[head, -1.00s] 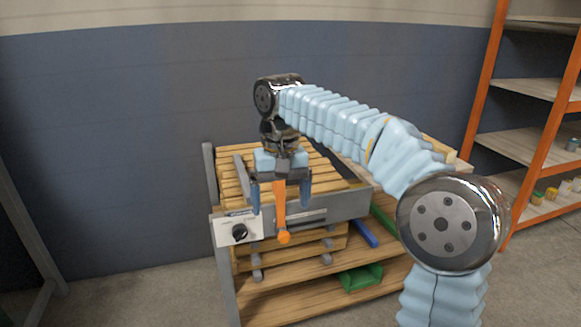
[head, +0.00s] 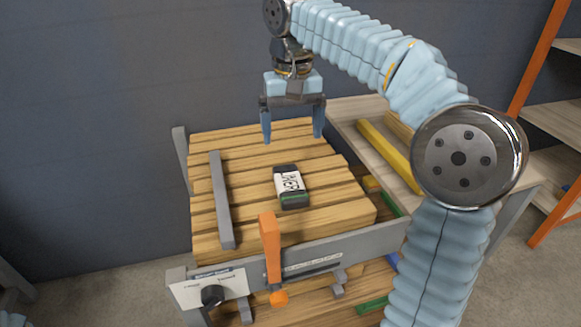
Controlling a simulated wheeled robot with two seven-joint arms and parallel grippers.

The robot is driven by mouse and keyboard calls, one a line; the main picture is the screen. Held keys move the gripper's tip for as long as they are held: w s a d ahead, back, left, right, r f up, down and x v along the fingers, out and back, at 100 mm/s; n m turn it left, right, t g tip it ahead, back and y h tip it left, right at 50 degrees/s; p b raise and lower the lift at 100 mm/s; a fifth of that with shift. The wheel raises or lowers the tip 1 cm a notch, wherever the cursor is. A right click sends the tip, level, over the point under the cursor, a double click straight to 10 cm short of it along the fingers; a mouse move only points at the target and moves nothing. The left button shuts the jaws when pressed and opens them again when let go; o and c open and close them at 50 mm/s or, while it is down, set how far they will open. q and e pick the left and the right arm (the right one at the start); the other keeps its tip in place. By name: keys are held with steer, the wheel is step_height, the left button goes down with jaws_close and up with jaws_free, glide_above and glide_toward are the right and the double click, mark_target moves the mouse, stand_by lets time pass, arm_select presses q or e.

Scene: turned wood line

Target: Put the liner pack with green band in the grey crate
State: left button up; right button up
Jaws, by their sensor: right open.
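The liner pack with green band (head: 290,186) lies on the slatted wooden top of the workbench (head: 235,243). It is a small dark block with a white label, and its green band shows at the near end. My right gripper (head: 292,138) is open and empty, pointing down beyond the pack and apart from it. Its two blue fingers hang above the far slats. My left gripper is not in view. No grey crate can be made out in the head view.
A grey bar (head: 221,200) lies across the slats left of the pack. An orange lever (head: 269,248) rises at the bench's front edge, near a black knob (head: 212,295). A yellow bar (head: 388,153) lies on the side table at right. Orange shelving (head: 540,70) stands farther right.

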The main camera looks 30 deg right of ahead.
steer(key=b, duration=0.2)
glide_above(290, 182)
steer(key=f, duration=0.7)
steer(key=shift+s+d+f, duration=0.15)
steer(key=shift+d+f, duration=0.05)
steer(key=shift+f, duration=0.1)
steer(key=f, duration=0.6)
steer(key=shift+a+b, duration=0.2)
steer(key=shift+b, duration=0.2)
steer(key=c, duration=1.3)
